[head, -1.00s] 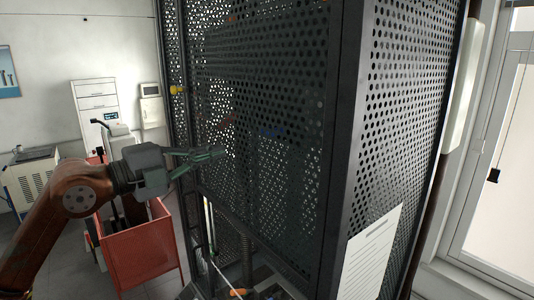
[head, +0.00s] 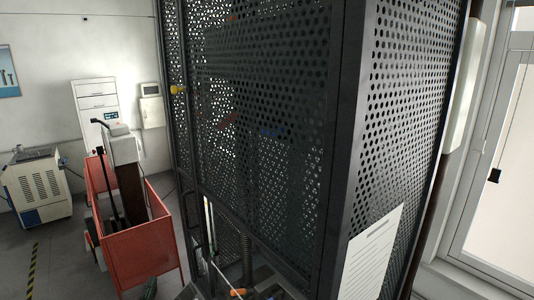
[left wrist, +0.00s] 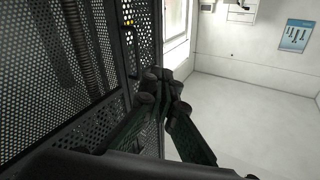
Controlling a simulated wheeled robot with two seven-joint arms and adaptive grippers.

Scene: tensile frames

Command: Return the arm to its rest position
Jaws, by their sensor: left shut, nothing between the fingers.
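My left gripper (left wrist: 162,88) fills the lower middle of the left wrist view, its dark green fingers brought together with nothing between them. In the head view only a small greenish tip of it (head: 150,289) shows at the bottom edge; the rest of the left arm is out of the picture. The tall perforated metal cage (head: 265,110) stands to the right of that tip, and its mesh (left wrist: 40,85) fills the left of the wrist view. My right gripper is not in view.
A white and blue machine (head: 35,185) is at the far left. A paper sheet (head: 370,255) is on the cage's right side.

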